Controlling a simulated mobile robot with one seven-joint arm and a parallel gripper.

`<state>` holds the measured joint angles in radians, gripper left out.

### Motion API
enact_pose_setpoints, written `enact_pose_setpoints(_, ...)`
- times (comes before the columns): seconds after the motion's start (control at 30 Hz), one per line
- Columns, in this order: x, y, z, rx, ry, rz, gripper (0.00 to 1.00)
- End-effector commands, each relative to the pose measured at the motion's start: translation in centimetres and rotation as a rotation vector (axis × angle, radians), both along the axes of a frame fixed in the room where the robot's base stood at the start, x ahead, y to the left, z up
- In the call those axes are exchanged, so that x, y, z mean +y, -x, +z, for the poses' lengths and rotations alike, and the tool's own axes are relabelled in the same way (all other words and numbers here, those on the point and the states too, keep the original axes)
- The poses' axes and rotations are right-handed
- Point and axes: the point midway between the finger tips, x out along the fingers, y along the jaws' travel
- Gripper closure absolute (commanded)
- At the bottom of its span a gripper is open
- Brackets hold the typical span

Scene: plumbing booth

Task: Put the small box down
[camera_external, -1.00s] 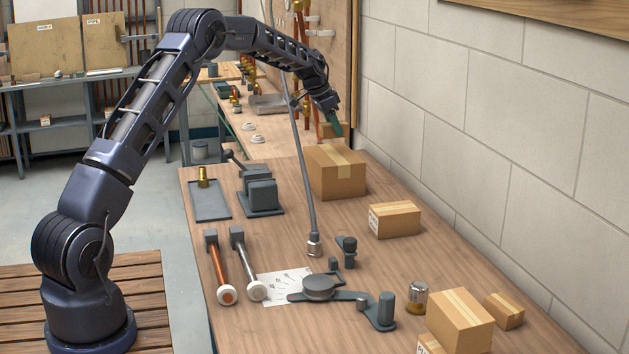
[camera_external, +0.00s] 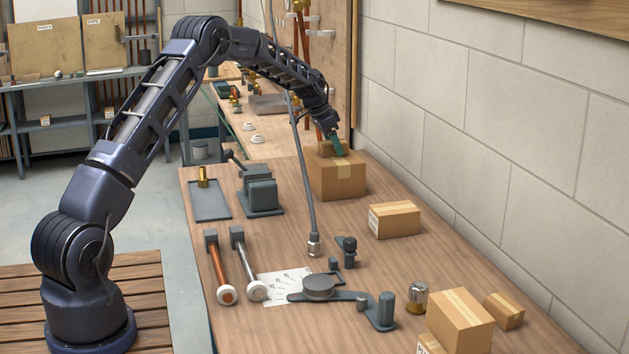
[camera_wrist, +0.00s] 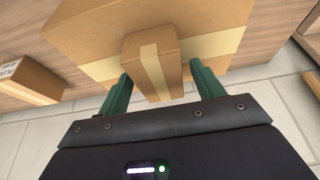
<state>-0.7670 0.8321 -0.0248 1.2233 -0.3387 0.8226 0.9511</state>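The small box (camera_external: 326,149), brown cardboard with a pale tape strip, sits on top of a large taped box (camera_external: 338,183) at the back of the bench. In the wrist view, the small box (camera_wrist: 153,66) stands between the two green fingers of my gripper (camera_wrist: 160,75), in front of the large box (camera_wrist: 85,38). A narrow gap shows between each finger and the small box, so the fingers look open around it. In the outside view, my gripper (camera_external: 335,145) reaches down at the small box and partly covers it.
A flat labelled box (camera_external: 395,219) lies nearer on the bench. More boxes (camera_external: 460,318) stand at the front right. A grey vise (camera_external: 262,193) is to the left, and a thin hose (camera_external: 303,180) hangs before the large box. The block wall is close on the right.

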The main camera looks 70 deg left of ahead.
Motion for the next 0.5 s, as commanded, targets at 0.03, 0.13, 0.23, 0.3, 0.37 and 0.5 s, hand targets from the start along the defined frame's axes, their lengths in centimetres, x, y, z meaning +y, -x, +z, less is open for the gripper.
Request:
enact_pose_setpoints(0.03,0.0,0.0,0.0,0.000,0.000,0.000,0.33)
enact_pose_setpoints(0.13,0.0,0.0,0.0,0.000,0.000,0.000,0.33)
enact_pose_setpoints(0.23,0.0,0.0,0.0,0.000,0.000,0.000,0.33)
enact_pose_setpoints(0.3,0.0,0.0,0.2,0.000,0.000,0.000,0.33)
enact_pose_setpoints(0.37,0.0,0.1,0.5,-0.001,0.000,0.000,0.33)
enact_pose_setpoints(0.5,0.1,0.7,2.2,-0.002,-0.002,0.001,0.33)
